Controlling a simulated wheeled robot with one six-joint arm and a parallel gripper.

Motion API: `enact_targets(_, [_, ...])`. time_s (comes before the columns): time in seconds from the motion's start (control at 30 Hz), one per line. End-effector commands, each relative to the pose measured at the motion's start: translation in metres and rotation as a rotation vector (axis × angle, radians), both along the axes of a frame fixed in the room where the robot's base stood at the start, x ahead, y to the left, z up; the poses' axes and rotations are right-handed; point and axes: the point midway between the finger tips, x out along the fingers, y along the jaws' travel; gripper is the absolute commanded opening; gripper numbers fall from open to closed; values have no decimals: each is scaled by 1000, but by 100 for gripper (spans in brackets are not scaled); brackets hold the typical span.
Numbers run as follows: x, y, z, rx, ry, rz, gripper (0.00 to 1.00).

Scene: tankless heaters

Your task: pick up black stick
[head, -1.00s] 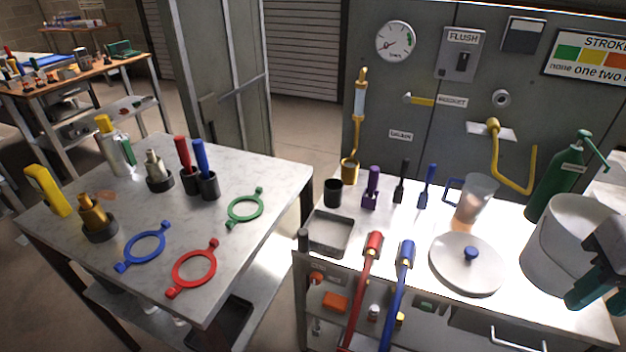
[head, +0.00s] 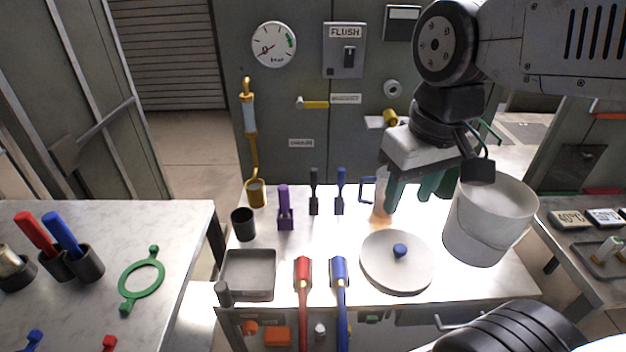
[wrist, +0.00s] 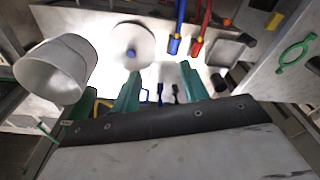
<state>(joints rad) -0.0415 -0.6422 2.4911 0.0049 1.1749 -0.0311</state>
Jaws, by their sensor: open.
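The black stick (head: 314,191) stands upright at the back of the white bench, between a purple tool (head: 285,207) and a similar blue stick (head: 340,191). In the wrist view the black stick (wrist: 176,94) shows small, beyond and between my fingers, with the blue stick (wrist: 160,90) beside it. My gripper (head: 414,192) has teal fingers and is open and empty. In the head view it is to the right of the black stick, in front of the clear jug (head: 381,207), above the bench. In the wrist view both fingers of my gripper (wrist: 160,76) show spread apart.
A white bucket (head: 488,222) is right of my gripper. A round lid (head: 396,275) with a blue knob lies on the bench. Red (head: 303,272) and blue (head: 339,272) handled tools, a grey tray (head: 249,284) and a black cup (head: 243,224) are further left.

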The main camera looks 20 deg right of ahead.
Motion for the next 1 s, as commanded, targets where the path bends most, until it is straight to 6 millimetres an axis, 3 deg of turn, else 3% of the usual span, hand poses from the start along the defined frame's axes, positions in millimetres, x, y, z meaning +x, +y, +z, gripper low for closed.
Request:
enact_targets(0.27, [133, 0, -11, 10, 0, 147, 45])
enact_targets(0.4, [202, 2, -37, 12, -8, 227, 45])
enact_targets(0.6, [285, 7, -89, 12, -19, 327, 45])
enact_targets(0.8, [327, 11, -126, 9, -28, 386, 45])
enact_targets(1.0, [337, 14, -147, 8, -30, 401, 45])
